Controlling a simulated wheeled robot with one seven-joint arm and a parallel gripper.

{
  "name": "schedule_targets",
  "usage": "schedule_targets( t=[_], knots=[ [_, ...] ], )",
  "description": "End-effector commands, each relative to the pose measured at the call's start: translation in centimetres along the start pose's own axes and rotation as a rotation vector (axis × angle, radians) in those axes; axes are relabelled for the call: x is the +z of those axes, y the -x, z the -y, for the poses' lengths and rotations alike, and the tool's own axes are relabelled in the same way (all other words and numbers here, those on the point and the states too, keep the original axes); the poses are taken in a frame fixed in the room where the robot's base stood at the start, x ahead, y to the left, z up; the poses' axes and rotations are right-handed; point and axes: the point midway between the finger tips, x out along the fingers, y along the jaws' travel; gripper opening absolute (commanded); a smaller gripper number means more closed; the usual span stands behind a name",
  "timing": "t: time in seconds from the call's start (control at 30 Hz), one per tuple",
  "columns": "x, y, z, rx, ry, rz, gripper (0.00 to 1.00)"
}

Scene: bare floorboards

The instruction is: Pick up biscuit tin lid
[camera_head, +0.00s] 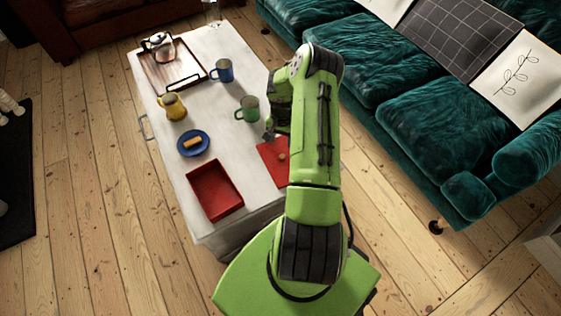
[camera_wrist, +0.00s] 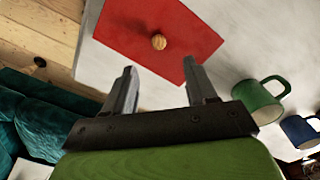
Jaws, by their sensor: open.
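The biscuit tin lid is a flat red rectangle with a small round tan knob. In the head view the lid (camera_head: 270,150) lies on the white table, partly hidden behind my arm. In the wrist view the lid (camera_wrist: 128,38) lies beyond the fingertips, with its knob (camera_wrist: 159,41) ahead of the gap between them. My gripper (camera_wrist: 158,78) is open and empty, apart from the knob. In the head view my gripper (camera_head: 268,132) is near the lid and partly hidden by the arm. An open red tin (camera_head: 215,190) stands to the left of the lid.
The white table (camera_head: 222,130) also bears a green mug (camera_head: 247,110) close to my gripper, a blue mug (camera_head: 222,71), a yellow mug (camera_head: 172,107), a blue plate (camera_head: 193,144) with a biscuit and a tray (camera_head: 190,83) with a glass pot. A teal sofa (camera_head: 400,110) stands at right.

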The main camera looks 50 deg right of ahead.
Motion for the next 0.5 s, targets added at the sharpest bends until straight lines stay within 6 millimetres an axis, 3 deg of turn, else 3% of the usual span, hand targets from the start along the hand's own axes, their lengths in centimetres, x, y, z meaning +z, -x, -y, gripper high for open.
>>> schedule_targets(
  t=[0.03, 0.1, 0.33, 0.5],
  knots=[
    [0.0, -1.7, 0.0, -0.001, -0.001, 0.003, 0.56],
    [0.1, -3.3, 0.0, -0.002, 0.000, 0.002, 0.56],
    [0.0, -6.2, -0.1, -0.001, 0.000, 0.000, 0.56],
    [0.0, -9.6, -0.2, -0.002, 0.001, 0.001, 0.56]
  ],
)
